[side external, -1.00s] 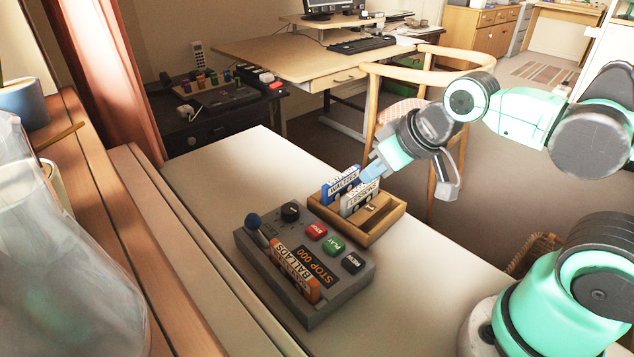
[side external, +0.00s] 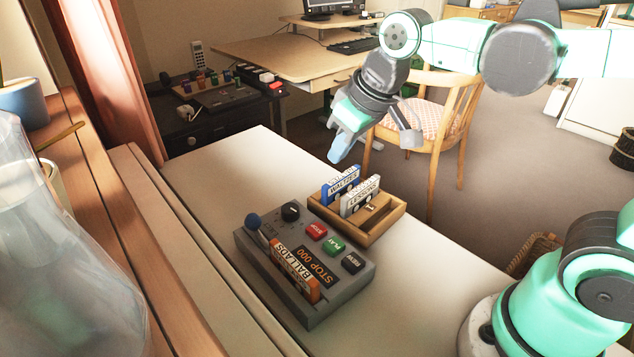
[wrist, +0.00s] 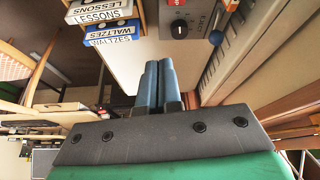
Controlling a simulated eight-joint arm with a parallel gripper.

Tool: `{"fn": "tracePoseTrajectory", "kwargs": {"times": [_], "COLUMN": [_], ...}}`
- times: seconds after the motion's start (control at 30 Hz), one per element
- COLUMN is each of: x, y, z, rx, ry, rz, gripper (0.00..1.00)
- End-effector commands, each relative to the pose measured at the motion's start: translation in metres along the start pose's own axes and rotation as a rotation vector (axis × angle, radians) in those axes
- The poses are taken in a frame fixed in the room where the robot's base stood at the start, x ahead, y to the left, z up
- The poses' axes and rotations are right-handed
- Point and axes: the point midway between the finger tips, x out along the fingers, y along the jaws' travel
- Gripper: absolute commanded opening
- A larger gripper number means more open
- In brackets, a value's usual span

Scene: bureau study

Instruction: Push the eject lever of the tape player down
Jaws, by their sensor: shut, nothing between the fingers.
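The grey tape player (side external: 333,289) lies on the white table in the side view. Its eject lever (side external: 262,229) has a dark blue ball and stands up at the player's far left corner. An orange-edged BALLADS cassette (side external: 292,272) sits in the player. In the wrist view, the player (wrist: 185,8) shows at the top, with the blue lever ball (wrist: 216,38) beside its EJECT label. My gripper (side external: 337,157) is shut and empty, above the table's far edge, beyond the cassette tray and apart from the lever. Its shut fingers (wrist: 158,85) also show in the wrist view.
A wooden tray (side external: 385,224) holds a blue WALTZES cassette (side external: 343,183) and a white LESSONS cassette (side external: 360,196), beside the player. The far left of the table (side external: 225,175) is clear. A glass vessel (side external: 65,250) stands on the ledge at left.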

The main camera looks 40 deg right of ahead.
Motion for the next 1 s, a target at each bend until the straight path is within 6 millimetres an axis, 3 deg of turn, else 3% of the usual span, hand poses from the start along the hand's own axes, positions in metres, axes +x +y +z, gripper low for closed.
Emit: {"fn": "tracePoseTrajectory", "kwargs": {"times": [0.2, 0.43, 0.7, 1.0], "x": [0.008, 0.030, 0.058, 0.067], "y": [-0.026, -0.058, -0.090, -0.100], "z": [-0.042, -0.072, -0.085, -0.086], "rx": [-0.116, -0.235, -0.343, -0.375], "ry": [-0.161, -0.328, -0.475, -0.520], "rz": [-0.035, -0.063, -0.080, -0.085], "gripper": [0.00, 0.00, 0.00, 0.00]}}
